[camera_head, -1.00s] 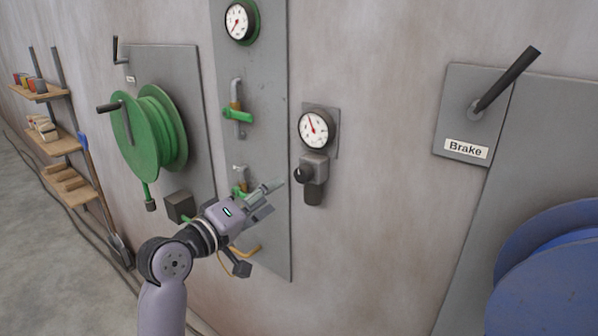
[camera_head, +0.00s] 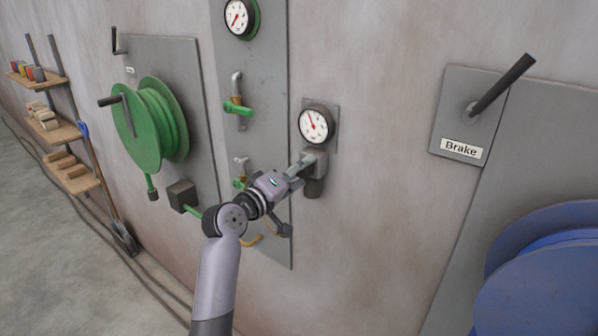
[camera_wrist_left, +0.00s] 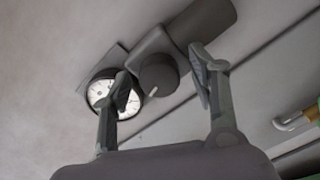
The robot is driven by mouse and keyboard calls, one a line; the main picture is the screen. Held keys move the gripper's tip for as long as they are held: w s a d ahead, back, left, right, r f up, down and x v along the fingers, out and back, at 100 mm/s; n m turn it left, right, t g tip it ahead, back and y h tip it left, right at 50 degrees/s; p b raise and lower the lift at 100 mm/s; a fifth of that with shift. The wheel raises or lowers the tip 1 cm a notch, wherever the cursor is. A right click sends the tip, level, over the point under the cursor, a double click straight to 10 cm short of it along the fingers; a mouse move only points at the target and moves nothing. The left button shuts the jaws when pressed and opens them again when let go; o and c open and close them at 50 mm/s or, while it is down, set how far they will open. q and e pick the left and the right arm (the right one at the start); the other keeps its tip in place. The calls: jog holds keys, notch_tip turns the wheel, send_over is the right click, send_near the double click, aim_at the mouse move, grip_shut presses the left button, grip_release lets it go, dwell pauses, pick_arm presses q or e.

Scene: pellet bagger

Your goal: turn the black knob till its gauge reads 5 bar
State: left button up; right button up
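The black knob (camera_wrist_left: 158,76) sits on a grey regulator body (camera_head: 317,160) on the wall; in the head view the knob is hidden behind my gripper. Its gauge (camera_head: 315,124) is round and white with a red needle pointing up and slightly left; the numbers are too small to read. The gauge also shows in the left wrist view (camera_wrist_left: 101,92), partly covered by a finger. My left gripper (camera_head: 302,165) is open, its fingers on either side of the knob in the left wrist view (camera_wrist_left: 163,85). I cannot tell whether they touch it. My right gripper is not in view.
A grey panel (camera_head: 262,70) left of the regulator carries another gauge (camera_head: 240,17) and green-handled valves (camera_head: 237,108). A green hose reel (camera_head: 150,125) is further left. A brake lever (camera_head: 503,84) and blue reel (camera_head: 545,275) are at right. Bare wall lies between regulator and brake.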

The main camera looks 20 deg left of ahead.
pick_arm(q)
jog(key=c, duration=1.1)
jog(key=shift+f+m+b, duration=0.1)
jog(key=shift+m+b, duration=0.65)
jog(key=shift+m, duration=0.45)
jog(key=shift+m+b, duration=0.6)
jog(key=shift+m, duration=1.1)
jog(key=o, duration=1.2)
jog(key=shift+c, duration=0.2)
